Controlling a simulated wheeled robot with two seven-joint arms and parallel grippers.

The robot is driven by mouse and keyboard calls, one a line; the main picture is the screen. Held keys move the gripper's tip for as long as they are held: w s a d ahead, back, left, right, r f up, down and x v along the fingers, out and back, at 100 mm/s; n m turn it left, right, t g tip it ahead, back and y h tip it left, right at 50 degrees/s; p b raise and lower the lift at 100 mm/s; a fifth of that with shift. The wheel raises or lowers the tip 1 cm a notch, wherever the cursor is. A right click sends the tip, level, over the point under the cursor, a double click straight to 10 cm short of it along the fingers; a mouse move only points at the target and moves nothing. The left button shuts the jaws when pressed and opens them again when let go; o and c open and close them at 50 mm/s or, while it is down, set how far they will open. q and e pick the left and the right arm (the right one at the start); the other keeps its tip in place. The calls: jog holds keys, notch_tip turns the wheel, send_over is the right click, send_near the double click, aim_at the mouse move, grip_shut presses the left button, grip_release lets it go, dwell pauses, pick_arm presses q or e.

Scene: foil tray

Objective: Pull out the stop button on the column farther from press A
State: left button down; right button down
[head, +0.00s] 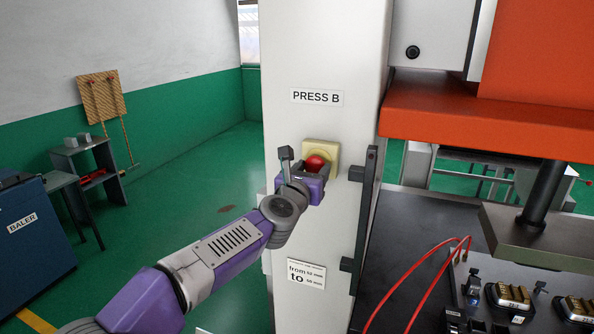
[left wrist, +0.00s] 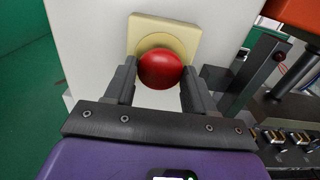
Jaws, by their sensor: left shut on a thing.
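The red stop button (head: 315,163) sits on a pale yellow housing (head: 333,150) on the white column, under the PRESS B label (head: 317,97). My left gripper (head: 309,174) is at the button, in front of the column. In the left wrist view the red button (left wrist: 160,69) lies between the two dark fingers of my left gripper (left wrist: 158,85), with the yellow housing (left wrist: 150,27) behind it. The fingers are shut on the button. My right gripper is not in view. Press A is not labelled in either view.
A black vertical handle bar (head: 366,215) stands on the column just right of the button. The orange press (head: 480,115) and its dark table (head: 405,230) with red cables are on the right. A blue baler (head: 30,240) and a small grey table (head: 88,165) are at the left. Green floor lies between.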

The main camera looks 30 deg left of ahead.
pick_arm(q)
jog(key=shift+f, duration=0.1)
jog(key=shift+c, duration=1.9)
grip_release()
jog(key=shift+s, duration=0.2)
jog(key=s+d+b, duration=0.1)
jog(key=s, duration=0.6)
jog(key=shift+s+d, duration=0.15)
jog(key=shift+s, duration=0.05)
